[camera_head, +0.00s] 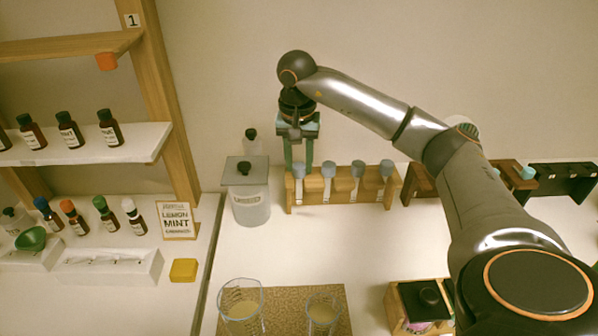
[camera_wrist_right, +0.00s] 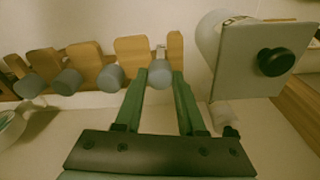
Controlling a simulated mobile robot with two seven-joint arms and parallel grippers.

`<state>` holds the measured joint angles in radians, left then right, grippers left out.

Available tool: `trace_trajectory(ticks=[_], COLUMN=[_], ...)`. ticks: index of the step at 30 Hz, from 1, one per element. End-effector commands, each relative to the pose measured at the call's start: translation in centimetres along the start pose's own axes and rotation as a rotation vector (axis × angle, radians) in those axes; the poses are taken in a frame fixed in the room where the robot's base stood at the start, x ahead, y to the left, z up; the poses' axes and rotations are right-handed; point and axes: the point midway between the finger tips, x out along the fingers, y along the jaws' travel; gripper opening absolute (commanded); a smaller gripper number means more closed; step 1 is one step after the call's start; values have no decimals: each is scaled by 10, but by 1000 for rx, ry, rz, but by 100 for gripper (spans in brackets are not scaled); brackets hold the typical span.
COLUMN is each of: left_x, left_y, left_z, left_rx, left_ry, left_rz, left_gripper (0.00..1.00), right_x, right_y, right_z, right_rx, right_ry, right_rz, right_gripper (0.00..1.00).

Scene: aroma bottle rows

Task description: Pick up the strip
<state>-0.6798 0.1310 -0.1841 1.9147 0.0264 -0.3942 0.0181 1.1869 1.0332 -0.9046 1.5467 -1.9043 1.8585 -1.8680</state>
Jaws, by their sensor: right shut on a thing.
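The wooden rack (camera_head: 391,196) on the counter holds a row of white strips with blue-grey round tops. My right gripper (camera_head: 299,160) points down at the left end of this row and is shut on the leftmost strip (camera_head: 299,172). In the right wrist view its green fingers (camera_wrist_right: 160,78) stand on either side of that strip's grey top (camera_wrist_right: 160,73). The strip is still at the rack; whether its lower end is clear of the slot I cannot tell. My left gripper is not in view.
A lidded jar (camera_head: 250,205) stands just left of the rack. Two glass beakers (camera_head: 242,307) (camera_head: 322,313) stand on a brown mat (camera_head: 283,297) in front. Shelves with dark bottles (camera_head: 70,132) are at left. Another dark rack (camera_head: 563,184) is at right. The counter between rack and mat is clear.

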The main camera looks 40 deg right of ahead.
Motion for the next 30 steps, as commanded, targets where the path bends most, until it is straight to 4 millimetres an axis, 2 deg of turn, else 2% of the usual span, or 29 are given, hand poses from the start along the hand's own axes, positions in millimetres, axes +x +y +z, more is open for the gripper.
trace_trajectory(ticks=[1,3,4,11,17,26,30], left_x=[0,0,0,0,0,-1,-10], left_y=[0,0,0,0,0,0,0], left_z=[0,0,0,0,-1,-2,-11], left_rx=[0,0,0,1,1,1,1], left_ry=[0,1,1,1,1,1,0], left_rz=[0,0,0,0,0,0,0], left_gripper=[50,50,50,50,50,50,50], right_x=[0,0,0,-1,-13,-65,-92], right_y=[0,0,0,0,-1,-1,0], right_z=[0,0,0,0,-2,-8,-12], right_rx=[0,0,0,0,0,0,2], right_ry=[0,0,0,0,2,3,3], right_rz=[0,0,-1,-1,-4,-5,-4], right_gripper=[11,3,3,3,3,3,3])
